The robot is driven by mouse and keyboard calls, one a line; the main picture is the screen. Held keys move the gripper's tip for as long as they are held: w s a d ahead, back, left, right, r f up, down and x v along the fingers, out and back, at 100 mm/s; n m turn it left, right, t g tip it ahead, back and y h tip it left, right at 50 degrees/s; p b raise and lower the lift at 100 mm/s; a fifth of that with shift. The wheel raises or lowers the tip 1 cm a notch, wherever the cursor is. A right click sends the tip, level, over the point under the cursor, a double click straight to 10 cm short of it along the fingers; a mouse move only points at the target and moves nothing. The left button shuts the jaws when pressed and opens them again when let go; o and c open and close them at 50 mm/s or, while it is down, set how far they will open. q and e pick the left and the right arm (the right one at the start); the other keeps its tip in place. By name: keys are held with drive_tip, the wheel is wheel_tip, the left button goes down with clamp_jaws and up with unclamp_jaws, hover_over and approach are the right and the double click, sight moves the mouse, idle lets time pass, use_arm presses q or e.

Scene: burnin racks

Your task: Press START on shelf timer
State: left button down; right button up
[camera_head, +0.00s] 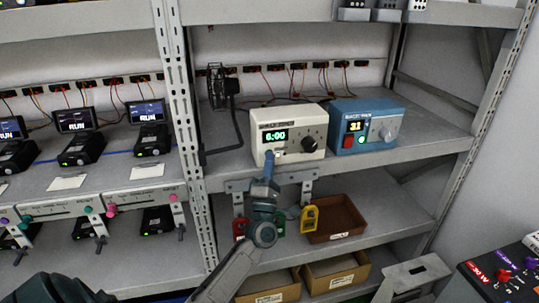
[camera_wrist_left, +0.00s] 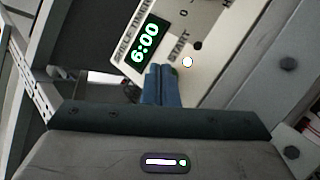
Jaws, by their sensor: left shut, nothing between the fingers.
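The shelf timer (camera_head: 290,133) is a cream box on the middle shelf, with a green display reading 6:00 and a dark knob on its right. It fills the top of the left wrist view (camera_wrist_left: 205,30), where lettering and a small white round light or button (camera_wrist_left: 187,62) show. My left gripper (camera_head: 269,156) is shut and empty, with its blue fingertips at the lower left of the timer's front. In the left wrist view the fingertips (camera_wrist_left: 161,72) lie beside the START lettering and hide part of the panel there. I cannot tell whether they touch it. My right gripper is not in view.
A blue device (camera_head: 362,127) reading 31 stands right of the timer. A rack upright (camera_head: 181,130) stands to the left. Coloured tags and a brown tray (camera_head: 338,218) are below the shelf edge. A small fan (camera_head: 218,88) stands behind. A red-knobbed panel (camera_head: 505,272) is at lower right.

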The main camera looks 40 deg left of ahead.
use_arm(q)
drive_tip(key=shift+s+d, duration=0.55)
drive_tip(key=shift+d, duration=0.05)
idle(0.3)
drive_tip(key=shift+s+d, duration=1.6)
drive_tip(key=shift+d, duration=0.3)
